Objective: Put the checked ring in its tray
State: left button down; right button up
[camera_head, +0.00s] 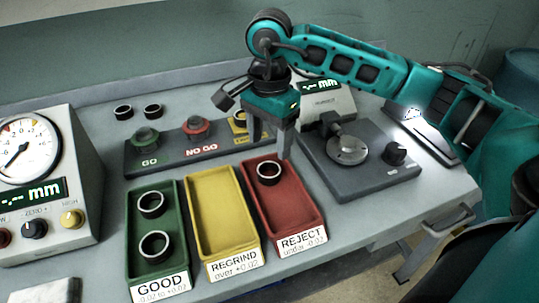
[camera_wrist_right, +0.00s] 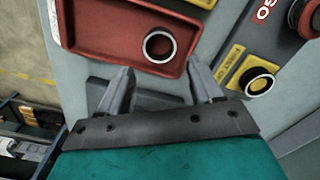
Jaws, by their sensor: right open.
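A dark ring with a bright rim (camera_head: 268,172) lies at the far end of the red REJECT tray (camera_head: 303,222). It also shows in the right wrist view (camera_wrist_right: 159,46), inside the red tray (camera_wrist_right: 105,42). My right gripper (camera_head: 271,148) is open and empty, pointing down just behind that end of the tray; its fingertips (camera_wrist_right: 162,75) are apart, with nothing between them. The green GOOD tray (camera_head: 170,206) holds two rings, one (camera_head: 151,204) behind the other (camera_head: 155,245). The yellow REGRIND tray (camera_head: 220,210) is empty. My left gripper is out of view.
Two loose rings (camera_head: 123,112) (camera_head: 153,111) stand at the back left. The GO and NO GO gauge block (camera_head: 190,150) is behind the trays. A dial gauge box (camera_head: 45,190) stands left; a grey measuring device (camera_head: 355,160) stands right of the red tray.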

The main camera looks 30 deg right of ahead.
jog(key=shift+r, duration=2.7)
